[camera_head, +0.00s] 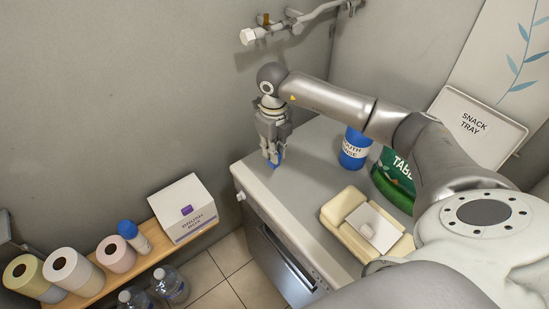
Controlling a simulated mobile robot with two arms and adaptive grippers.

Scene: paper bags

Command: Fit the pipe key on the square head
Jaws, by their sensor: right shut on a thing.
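My right gripper (271,152) points down at the back left corner of the grey counter. It is shut on a small blue thing (277,159), mostly hidden by the fingers; it may be the pipe key, but its shape cannot be told. A whitish pipe (318,14) runs along the wall at the top. Its left end carries a pale, blocky head (248,37), which may be the square head. The gripper is well below this head and apart from it. My left gripper is not in view.
The counter (302,173) holds a blue bottle (354,152), a green pack (391,185) and a yellowish dish (339,208) with a white block. A snack tray sign (475,125) leans behind. A wooden shelf (152,262) with rolls and a white box (183,207) stands lower left.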

